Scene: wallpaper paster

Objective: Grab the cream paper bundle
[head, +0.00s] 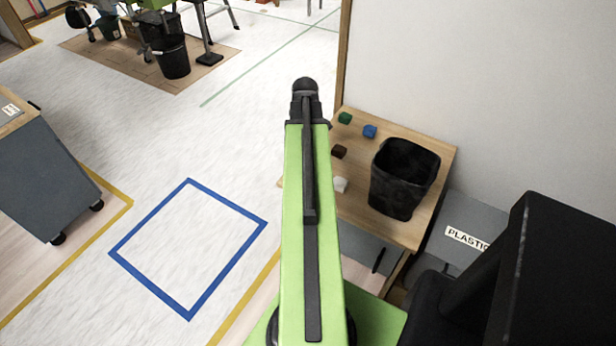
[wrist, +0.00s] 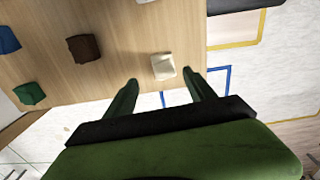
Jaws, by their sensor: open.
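The cream paper bundle (head: 340,184) is a small pale block on the wooden table (head: 423,228), near the table's left edge in the head view. In the wrist view the cream bundle (wrist: 163,66) lies just beyond my gripper (wrist: 160,82), roughly in line with the gap between the fingertips. My gripper is open, with two dark green fingers apart and nothing between them. I cannot tell how high the fingers are above the table. In the head view my green arm hides part of the table's left edge and the gripper itself.
On the table are a brown block (head: 339,151), a blue block (head: 370,131), a green block (head: 345,118) and a black bin (head: 404,178). A grey bin labelled PLASTIC (head: 462,225) stands right of the table. A wall rises behind. The floor inside the blue taped square (head: 188,248) is clear.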

